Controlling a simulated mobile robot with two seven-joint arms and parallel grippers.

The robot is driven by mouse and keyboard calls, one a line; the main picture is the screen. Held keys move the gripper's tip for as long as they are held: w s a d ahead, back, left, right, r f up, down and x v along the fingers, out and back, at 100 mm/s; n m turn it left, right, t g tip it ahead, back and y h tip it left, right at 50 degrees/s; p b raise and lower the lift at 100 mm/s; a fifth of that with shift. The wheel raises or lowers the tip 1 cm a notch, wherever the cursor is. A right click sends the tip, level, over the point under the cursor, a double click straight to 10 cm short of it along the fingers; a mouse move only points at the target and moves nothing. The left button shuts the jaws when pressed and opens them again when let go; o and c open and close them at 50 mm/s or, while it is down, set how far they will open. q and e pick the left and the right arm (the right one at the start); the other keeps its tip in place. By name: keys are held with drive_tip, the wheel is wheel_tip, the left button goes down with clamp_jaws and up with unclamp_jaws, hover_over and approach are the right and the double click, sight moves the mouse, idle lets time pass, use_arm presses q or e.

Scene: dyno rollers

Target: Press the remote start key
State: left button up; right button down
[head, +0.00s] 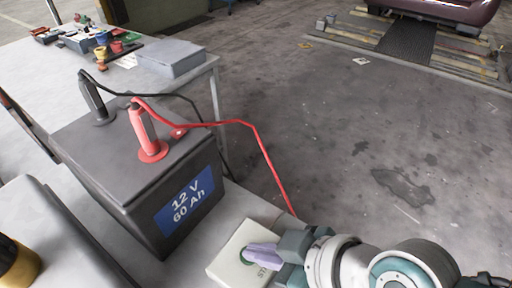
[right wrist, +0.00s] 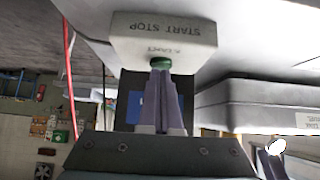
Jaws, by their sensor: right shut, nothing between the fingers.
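The remote is a white box (head: 241,255) on the light surface in front of the battery. Its side in the right wrist view (right wrist: 165,27) reads "START STOP". The green start key (right wrist: 161,64) sits beside the "START" lettering. In the head view a sliver of the green key (head: 245,255) shows beside the lilac fingertips. My right gripper (head: 262,253) is shut and empty, with its fingertips at the key. In the right wrist view the tips (right wrist: 161,73) meet the key's face; I cannot tell whether it is pushed in. Lilac finger-like parts (right wrist: 268,163), perhaps my left gripper, show at lower right.
A black battery (head: 135,180) marked "12 V 60 Ah" stands behind the remote, with black (head: 95,100) and red clamps (head: 147,133) on top. The red cable (head: 262,150) hangs down close to the remote. A table (head: 60,75) with a grey case (head: 171,58) stands beyond.

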wheel_tip(320, 180, down, 2)
drive_tip(key=shift+d+f+b, duration=0.1)
drive_tip(key=shift+b, duration=1.05)
drive_tip(key=shift+s+d, duration=0.1)
drive_tip(key=shift+s, duration=0.1)
drive_tip(key=shift+r+p, duration=0.2)
drive_tip(key=shift+p, duration=0.1)
drive_tip(key=r+p, duration=0.2)
drive_tip(key=r, duration=0.1)
drive_tip(key=r+p, duration=0.2)
drive_tip(key=shift+w+a, duration=0.25)
drive_tip(key=p+v, duration=0.2)
drive_tip(key=v, duration=0.7)
drive_tip(key=shift+d+r, duration=0.25)
drive_tip(key=shift+s, duration=0.1)
